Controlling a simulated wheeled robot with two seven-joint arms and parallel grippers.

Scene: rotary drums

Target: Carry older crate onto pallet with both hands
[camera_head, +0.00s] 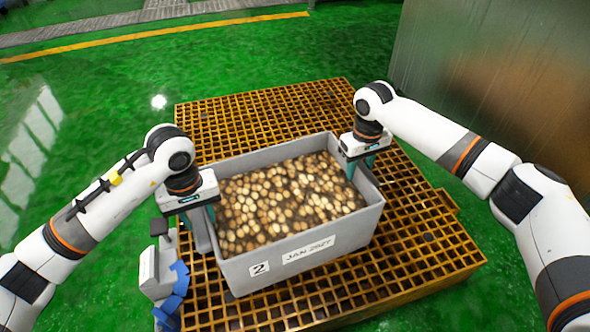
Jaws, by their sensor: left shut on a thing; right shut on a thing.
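A grey crate (330,254) filled with brown, round, potato-like items is over the orange-brown grid pallet (255,112). Its front wall carries a "2" label and a "JAN 2027" label. The crate sits at an angle to the pallet; whether it rests on the pallet or hangs just above it I cannot tell. My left gripper (203,222) is shut on the crate's left wall. My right gripper (357,163) is shut on the crate's right wall near its far corner. The fingertips are partly hidden by the walls.
A grey and blue object (163,275) is at the pallet's left edge, below my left gripper. A large metal wall or cabinet (500,70) stands at the upper right. The green floor (90,130) is clear on the left, with a yellow line across the back.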

